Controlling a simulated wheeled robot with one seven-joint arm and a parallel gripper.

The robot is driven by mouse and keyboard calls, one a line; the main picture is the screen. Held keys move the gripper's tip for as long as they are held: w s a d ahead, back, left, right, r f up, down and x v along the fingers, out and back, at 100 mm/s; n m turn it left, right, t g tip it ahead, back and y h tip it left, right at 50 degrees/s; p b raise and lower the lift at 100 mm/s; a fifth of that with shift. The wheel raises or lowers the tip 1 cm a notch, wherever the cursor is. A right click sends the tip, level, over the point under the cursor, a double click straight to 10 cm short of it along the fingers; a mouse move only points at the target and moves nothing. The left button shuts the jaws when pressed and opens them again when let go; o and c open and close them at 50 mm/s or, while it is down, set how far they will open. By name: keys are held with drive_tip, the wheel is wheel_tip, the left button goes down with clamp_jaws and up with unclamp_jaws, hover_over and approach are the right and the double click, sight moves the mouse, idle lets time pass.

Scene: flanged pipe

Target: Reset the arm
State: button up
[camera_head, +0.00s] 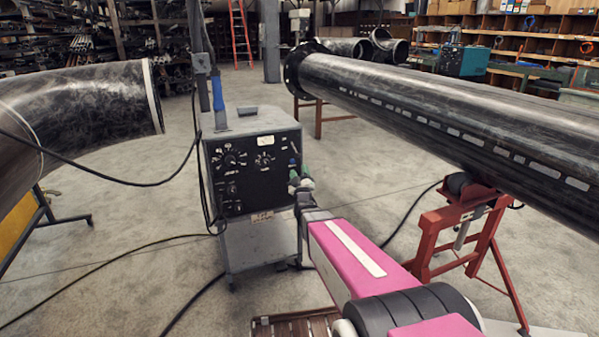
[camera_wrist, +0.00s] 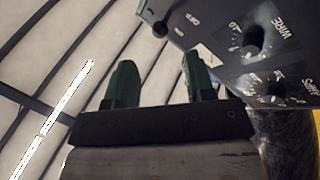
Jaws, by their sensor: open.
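My arm, with a pink link, reaches up from the bottom right of the head view. My gripper (camera_head: 300,183) is in front of the right side of the welding machine's control panel (camera_head: 250,172). In the wrist view my gripper (camera_wrist: 158,85) shows two green fingers standing apart with nothing between them. The panel (camera_wrist: 250,60) fills the upper right of the wrist view, with a knob marked WIRE. I cannot tell whether a finger touches the panel.
A long black flanged pipe (camera_head: 440,105) rests on a red stand (camera_head: 465,225) at right. A curved pipe (camera_head: 85,105) is at left. Cables (camera_head: 110,262) cross the concrete floor. A red ladder (camera_head: 240,35) and shelves stand behind. Floor left of the machine is mostly free.

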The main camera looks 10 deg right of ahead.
drive_tip(key=s+f+m+g+y, duration=0.1)
drive_tip(key=s+f+m+g, duration=0.15)
drive_tip(key=f+g, duration=0.4)
drive_tip(key=s+f+m+g+y, duration=0.1)
drive_tip(key=s+f+g, duration=0.3)
drive_tip(key=f+g, duration=0.25)
drive_tip(key=s+d+f+m+g, duration=0.1)
drive_tip(key=s+f+g, duration=0.1)
drive_tip(key=s+g, duration=0.3)
drive_tip(key=s+f+m+g, duration=0.2)
drive_tip(key=s+g, duration=0.3)
drive_tip(key=s, duration=0.9)
drive_tip(key=shift+s+d+f+h, duration=0.15)
drive_tip(key=shift+d+f+h, duration=0.25)
drive_tip(key=shift+f, duration=0.25)
